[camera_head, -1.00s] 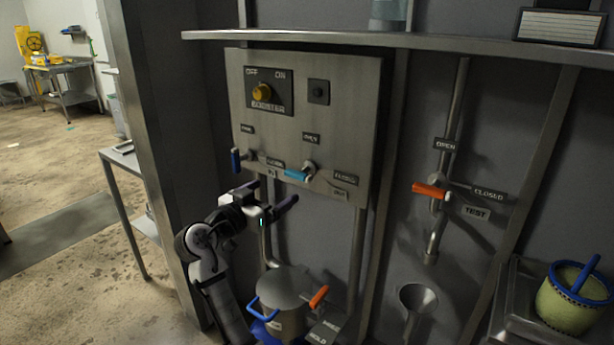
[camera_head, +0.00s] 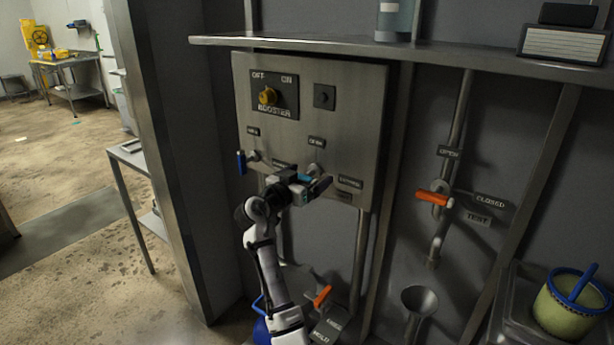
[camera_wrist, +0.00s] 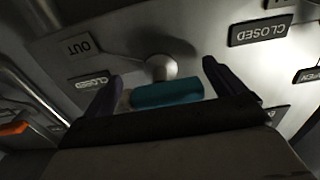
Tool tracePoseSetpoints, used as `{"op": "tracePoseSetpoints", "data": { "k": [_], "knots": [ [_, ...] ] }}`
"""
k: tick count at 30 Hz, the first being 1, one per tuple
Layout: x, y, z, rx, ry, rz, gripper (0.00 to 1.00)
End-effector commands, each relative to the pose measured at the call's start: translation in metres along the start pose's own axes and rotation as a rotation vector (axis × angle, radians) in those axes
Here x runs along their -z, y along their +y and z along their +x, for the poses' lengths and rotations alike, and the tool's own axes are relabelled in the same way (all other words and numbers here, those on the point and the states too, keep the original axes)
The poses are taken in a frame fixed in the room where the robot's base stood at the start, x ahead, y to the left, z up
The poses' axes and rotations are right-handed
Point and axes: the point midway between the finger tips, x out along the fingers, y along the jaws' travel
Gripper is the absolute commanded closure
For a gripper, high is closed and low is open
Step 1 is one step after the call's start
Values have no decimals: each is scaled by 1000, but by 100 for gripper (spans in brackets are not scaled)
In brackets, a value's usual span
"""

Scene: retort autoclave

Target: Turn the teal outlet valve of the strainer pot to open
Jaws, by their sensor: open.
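The teal valve handle (camera_wrist: 167,93) lies between the two open fingers of my gripper (camera_wrist: 160,85) in the wrist view. It joins a pale round stem (camera_wrist: 161,68) on the grey panel. In the head view my gripper (camera_head: 309,184) is up at the panel and covers most of the teal handle; only a bit of teal (camera_head: 304,177) shows. I cannot tell whether either finger touches the handle. An OUT label (camera_wrist: 79,46) and a CLOSED label (camera_wrist: 259,31) sit on the panel nearby.
A blue handle (camera_head: 241,162) is left of my gripper on the same panel. An orange handle (camera_head: 434,198) is on a pipe to the right, another (camera_head: 322,297) below. A shelf (camera_head: 400,47) overhangs the panel. A funnel (camera_head: 418,299) and green pot (camera_head: 570,305) stand lower right.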

Motion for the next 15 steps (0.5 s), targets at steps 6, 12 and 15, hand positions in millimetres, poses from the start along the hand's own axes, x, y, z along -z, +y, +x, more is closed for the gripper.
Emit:
{"op": "tracePoseSetpoints", "data": {
  "k": [6, 12, 15],
  "knots": [
    [0, 0, 0, 0, 0, 0, 21],
    [0, 0, 0, 0, 0, -1, 47],
    [0, 0, 0, 0, 0, -1, 50]
  ]
}}
